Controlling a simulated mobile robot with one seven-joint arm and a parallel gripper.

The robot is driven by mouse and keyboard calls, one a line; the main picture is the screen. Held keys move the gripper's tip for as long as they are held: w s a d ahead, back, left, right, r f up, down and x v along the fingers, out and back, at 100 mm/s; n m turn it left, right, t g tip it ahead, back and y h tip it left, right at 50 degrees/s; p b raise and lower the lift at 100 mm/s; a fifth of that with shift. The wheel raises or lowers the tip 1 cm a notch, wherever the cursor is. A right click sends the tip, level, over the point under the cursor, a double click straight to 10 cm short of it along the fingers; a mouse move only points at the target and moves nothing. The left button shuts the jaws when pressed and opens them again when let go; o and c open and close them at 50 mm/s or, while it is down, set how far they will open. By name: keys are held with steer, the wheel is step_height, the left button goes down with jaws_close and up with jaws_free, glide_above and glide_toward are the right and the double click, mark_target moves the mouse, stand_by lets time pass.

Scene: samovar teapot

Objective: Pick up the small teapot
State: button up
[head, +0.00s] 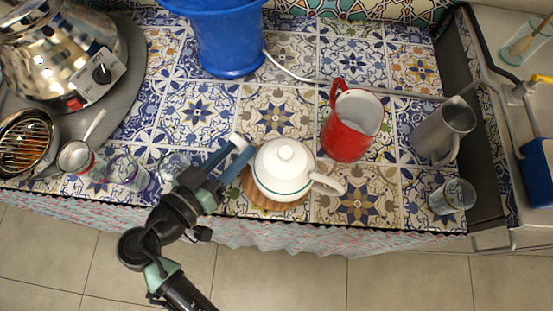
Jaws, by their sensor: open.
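The small teapot (285,170) is white with a thin teal line, a domed lid and a knob on top. It stands upright on a round wooden board (262,203) near the front edge of the tiled counter. The teapot's left side is partly hard to see behind the gripper.
A red pitcher (350,125) stands right of the teapot, with a metal jug (442,130) and a glass (452,196) farther right. A blue bucket (225,40) is behind. Glasses (128,172) and a shiny samovar (50,50) are left. A white cord (300,74) crosses the counter.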

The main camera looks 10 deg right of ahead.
steer(key=x, duration=0.5)
steer(key=shift+w+d+f, duration=0.1)
steer(key=shift+w+d, duration=0.15)
steer(key=shift+w, duration=0.05)
jaws_close()
steer(key=shift+r, duration=0.2)
stand_by(1.0)
